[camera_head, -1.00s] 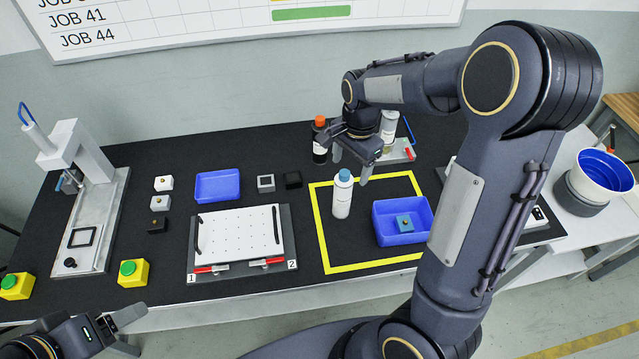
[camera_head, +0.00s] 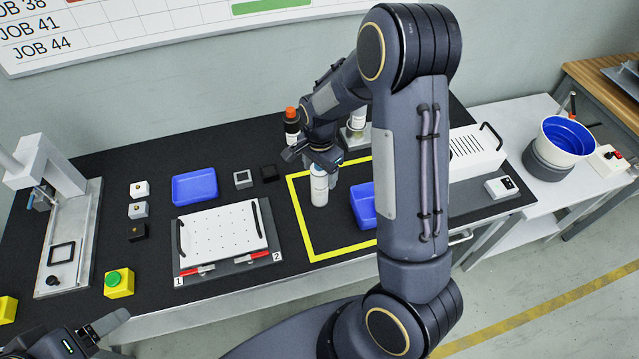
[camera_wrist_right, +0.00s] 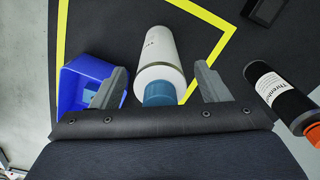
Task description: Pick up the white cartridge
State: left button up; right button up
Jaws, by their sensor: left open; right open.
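The white cartridge (camera_head: 319,190) with a blue cap stands upright inside the yellow outline on the black table. My right gripper (camera_head: 316,165) is at its top, with open jaws. In the right wrist view the cartridge (camera_wrist_right: 159,50) lies between the two spread fingers of the right gripper (camera_wrist_right: 160,82), its blue cap nearest the palm. A gap shows at the right finger; contact at the left finger cannot be told. My left gripper (camera_head: 112,334) is open and empty at the lower left, away from the cartridge.
A blue bin (camera_head: 364,205) stands right of the cartridge, partly hidden by my right arm. A black bottle with an orange cap (camera_head: 292,128) stands behind it, and a paler bottle (camera_head: 357,122) is further right. A white perforated plate (camera_head: 222,240) lies to the left.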

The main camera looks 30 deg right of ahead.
grip_shut()
dwell(0.3)
jog(key=shift+r, duration=0.1)
